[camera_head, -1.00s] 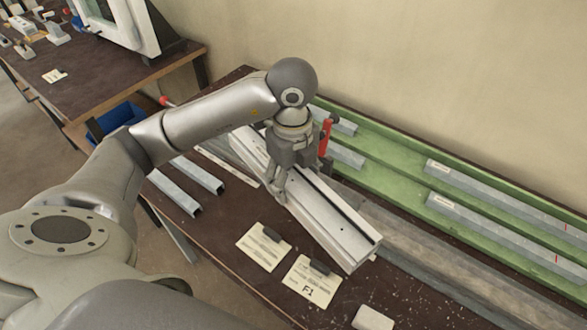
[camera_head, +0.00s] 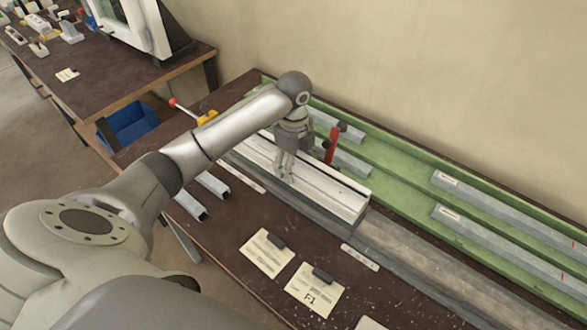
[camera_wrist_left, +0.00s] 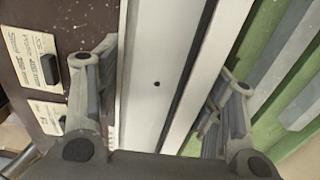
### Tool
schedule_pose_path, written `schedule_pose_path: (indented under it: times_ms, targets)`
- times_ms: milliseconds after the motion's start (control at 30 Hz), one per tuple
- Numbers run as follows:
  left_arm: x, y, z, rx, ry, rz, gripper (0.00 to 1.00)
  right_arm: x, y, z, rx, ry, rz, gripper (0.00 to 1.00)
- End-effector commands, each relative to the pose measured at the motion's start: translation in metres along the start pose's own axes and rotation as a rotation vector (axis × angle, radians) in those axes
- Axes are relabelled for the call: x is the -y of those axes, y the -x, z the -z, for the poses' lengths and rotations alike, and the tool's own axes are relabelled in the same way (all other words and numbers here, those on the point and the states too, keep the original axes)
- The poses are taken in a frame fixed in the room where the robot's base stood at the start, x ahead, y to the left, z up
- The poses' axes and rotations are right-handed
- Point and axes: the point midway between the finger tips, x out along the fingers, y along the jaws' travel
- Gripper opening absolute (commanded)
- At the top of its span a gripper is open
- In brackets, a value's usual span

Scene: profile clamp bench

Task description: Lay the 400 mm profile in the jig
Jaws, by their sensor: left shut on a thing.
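The silver-white profile (camera_head: 338,197) lies lengthwise along the grey jig bed (camera_head: 405,245) on the brown bench, its near end towards the lower right. My left gripper (camera_head: 285,177) points down and is shut on the profile near its middle. In the left wrist view the profile (camera_wrist_left: 152,75) runs between the two fingers of the gripper (camera_wrist_left: 165,85), one on each side. A dark slot runs along it. I cannot tell whether its underside rests fully on the bed; its far part is partly hidden by my arm. My right gripper is out of view.
A red clamp handle (camera_head: 331,146) stands close behind the profile. A red-knobbed lever (camera_head: 180,106) is at the far end. The green tray (camera_head: 400,165) at the back holds several grey bars. Cards (camera_head: 266,252) and short grey channels (camera_head: 190,205) lie in front.

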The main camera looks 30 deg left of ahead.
Motion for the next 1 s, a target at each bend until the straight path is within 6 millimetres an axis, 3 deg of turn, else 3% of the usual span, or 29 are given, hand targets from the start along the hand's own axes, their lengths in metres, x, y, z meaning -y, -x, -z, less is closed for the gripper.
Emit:
schedule_pose_path:
  times_ms: [267, 500, 967, 1000]
  targets:
    - [0.011, -0.016, -0.010, 0.000, 0.001, 0.001, 0.22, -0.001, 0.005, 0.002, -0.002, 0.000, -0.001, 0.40]
    - [0.010, -0.043, -0.009, -0.001, -0.001, 0.002, 0.22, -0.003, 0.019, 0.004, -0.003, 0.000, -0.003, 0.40]
    - [0.010, -0.051, -0.009, 0.000, -0.001, 0.004, 0.22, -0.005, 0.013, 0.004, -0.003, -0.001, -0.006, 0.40]
    - [0.010, -0.052, -0.009, 0.000, -0.001, 0.002, 0.64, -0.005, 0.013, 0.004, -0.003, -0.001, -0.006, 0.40]
